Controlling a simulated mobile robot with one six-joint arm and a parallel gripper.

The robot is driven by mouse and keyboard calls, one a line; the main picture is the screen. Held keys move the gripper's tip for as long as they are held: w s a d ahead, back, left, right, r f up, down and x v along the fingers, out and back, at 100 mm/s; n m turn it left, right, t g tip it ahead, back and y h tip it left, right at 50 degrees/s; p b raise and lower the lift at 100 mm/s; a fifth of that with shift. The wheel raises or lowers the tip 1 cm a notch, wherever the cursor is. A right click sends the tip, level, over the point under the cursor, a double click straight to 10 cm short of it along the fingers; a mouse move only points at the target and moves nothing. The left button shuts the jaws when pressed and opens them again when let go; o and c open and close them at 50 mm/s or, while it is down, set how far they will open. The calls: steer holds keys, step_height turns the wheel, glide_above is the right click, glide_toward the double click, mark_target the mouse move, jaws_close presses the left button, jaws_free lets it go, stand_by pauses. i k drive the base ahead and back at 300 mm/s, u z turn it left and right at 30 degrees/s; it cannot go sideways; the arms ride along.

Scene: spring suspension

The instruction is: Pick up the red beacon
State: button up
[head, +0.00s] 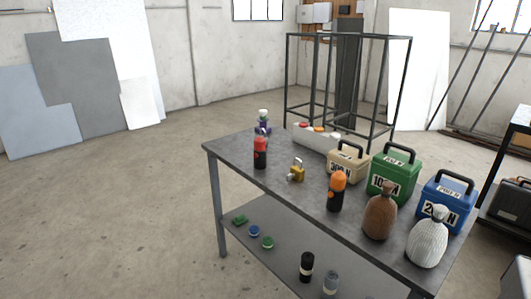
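The red beacon (260,153) stands upright near the left end of the grey table (231,146). It has a red top and a dark lower body. A similar beacon with an orange top (337,191) stands nearer the middle of the table. My gripper is not in view.
A brass padlock-like item (296,170) sits right of the red beacon. Beige (347,163), green (394,174) and blue (447,204) weight boxes, a brown sack (380,218) and a white sack (428,237) crowd the right. A dark frame (287,80) stands behind. Floor at left is clear.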

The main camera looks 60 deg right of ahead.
mark_target(260, 142)
steer(key=u, duration=0.05)
steer(key=i, duration=1)
steer(key=z, duration=0.05)
